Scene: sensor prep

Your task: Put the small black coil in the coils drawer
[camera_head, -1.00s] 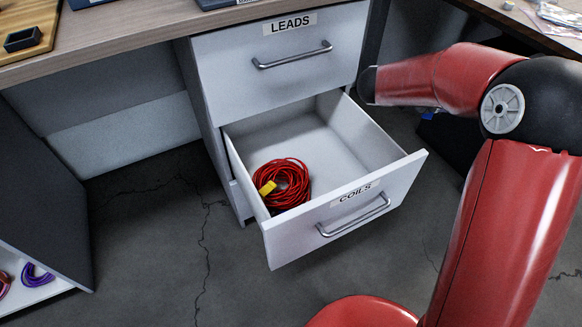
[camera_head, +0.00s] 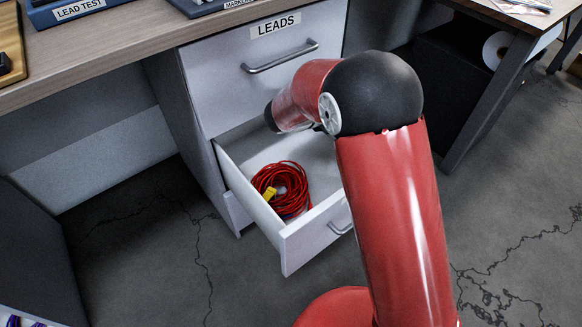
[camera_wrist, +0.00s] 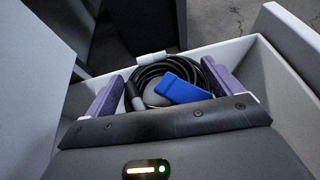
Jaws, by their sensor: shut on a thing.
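The small black coil (camera_wrist: 150,75), with a blue tag (camera_wrist: 180,87), is between the purple fingers of my gripper (camera_wrist: 163,88) in the wrist view. My gripper is shut on it. White drawer walls (camera_wrist: 285,80) surround the view of the coil, so it is over or inside the open drawer; its height above the floor of the drawer is unclear. In the head view the coils drawer (camera_head: 304,244) is pulled open, and my red arm covers its right part and label. My gripper and the black coil are hidden there behind the arm.
A red coil (camera_head: 284,185) with a yellow tag lies at the left in the open drawer. The shut leads drawer (camera_head: 215,85) is above it. The desk top (camera_head: 130,40) holds a blue lead test case (camera_head: 75,10). Another table stands at the right.

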